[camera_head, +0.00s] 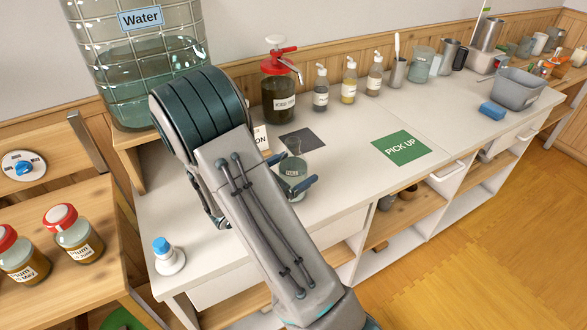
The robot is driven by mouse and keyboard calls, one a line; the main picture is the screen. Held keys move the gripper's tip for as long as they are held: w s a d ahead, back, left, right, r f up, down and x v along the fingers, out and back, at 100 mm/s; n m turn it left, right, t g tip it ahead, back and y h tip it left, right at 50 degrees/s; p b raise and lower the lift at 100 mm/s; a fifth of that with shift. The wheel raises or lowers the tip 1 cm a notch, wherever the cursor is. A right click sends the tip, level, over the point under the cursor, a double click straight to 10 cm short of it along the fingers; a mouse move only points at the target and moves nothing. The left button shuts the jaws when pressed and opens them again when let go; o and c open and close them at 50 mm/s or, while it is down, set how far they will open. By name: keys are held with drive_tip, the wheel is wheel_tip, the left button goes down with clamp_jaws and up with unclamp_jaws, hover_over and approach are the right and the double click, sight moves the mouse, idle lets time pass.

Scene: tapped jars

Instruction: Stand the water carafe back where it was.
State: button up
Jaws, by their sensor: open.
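A clear glass carafe (292,172) holding greenish liquid stands upright on the white counter, with small lettering on its side. My gripper (295,168) is open, with one blue finger at the carafe's far left and the other at its right. I cannot tell whether either finger touches the glass. My arm hides part of the counter around the carafe's left side. A dark square mat (302,140) lies bare just behind the carafe. A large water tank (140,65) labelled "Water" stands at the back left, partly behind my arm.
A red-lidded tapped jar (279,95) and several small pump bottles (349,82) stand along the wall. A green "PICK UP" mat (401,147) lies empty to the right. The counter between the mats is clear.

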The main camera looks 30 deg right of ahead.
drive_tip(key=shift+a, duration=0.1)
drive_tip(key=shift+p+v, duration=0.35)
drive_tip(key=shift+v, duration=3.55)
drive_tip(key=shift+s+r, duration=0.1)
drive_tip(key=shift+r, duration=0.1)
wheel_tip(320, 180, up, 4)
drive_tip(key=shift+r, duration=0.1)
drive_tip(key=s+d+r, duration=0.6)
drive_tip(key=s+d, duration=0.1)
drive_tip(key=d, duration=0.2)
drive_tip(key=shift+r, duration=0.3)
drive_tip(key=shift+s, duration=0.1)
drive_tip(key=shift+d, duration=0.1)
